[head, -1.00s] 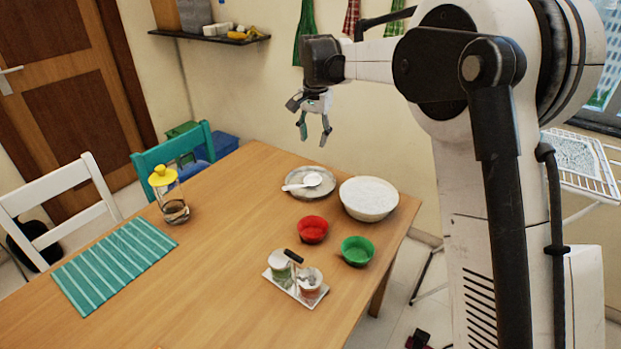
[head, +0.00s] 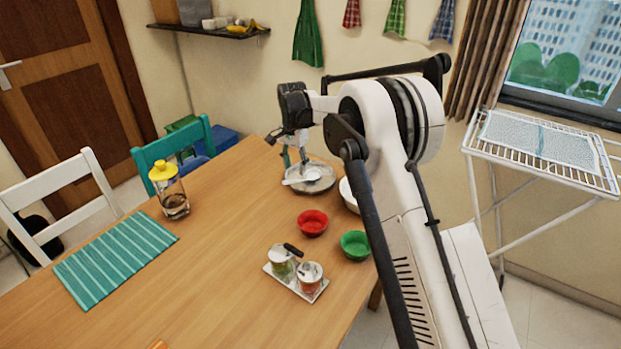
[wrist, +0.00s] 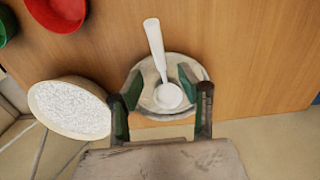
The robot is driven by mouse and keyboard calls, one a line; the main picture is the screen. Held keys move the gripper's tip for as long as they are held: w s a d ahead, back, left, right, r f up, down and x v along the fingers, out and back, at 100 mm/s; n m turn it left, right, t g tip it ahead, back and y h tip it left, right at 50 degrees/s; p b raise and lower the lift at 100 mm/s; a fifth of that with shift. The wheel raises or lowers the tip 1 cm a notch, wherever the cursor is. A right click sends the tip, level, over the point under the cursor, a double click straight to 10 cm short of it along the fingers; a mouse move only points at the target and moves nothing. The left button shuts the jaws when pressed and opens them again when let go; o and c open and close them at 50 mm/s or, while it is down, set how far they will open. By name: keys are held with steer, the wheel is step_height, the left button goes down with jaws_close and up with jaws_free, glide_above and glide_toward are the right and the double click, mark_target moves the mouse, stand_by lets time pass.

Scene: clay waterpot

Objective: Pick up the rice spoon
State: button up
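The white rice spoon (head: 297,181) lies on a round metal plate (head: 327,184) near the far edge of the table. In the wrist view the spoon (wrist: 155,45) has its handle pointing up and its round head on the plate (wrist: 148,103). My gripper (head: 296,164) is above the plate, pointing down. In the wrist view my gripper (wrist: 160,88) is open, with a green-padded finger on each side of the spoon. Nothing is held between the fingers. The exact height above the spoon is hard to tell.
A bowl of rice (wrist: 70,108) stands beside the plate, partly hidden by my arm in the head view. A red bowl (head: 313,223) and a green bowl (head: 355,245) are nearby. A tray with jars (head: 297,284) stands closer.

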mark_target(296, 180)
steer(key=shift+w+d+f, duration=0.1)
steer(key=shift+w+f, duration=0.05)
steer(key=shift+f, duration=3.2)
jaws_close()
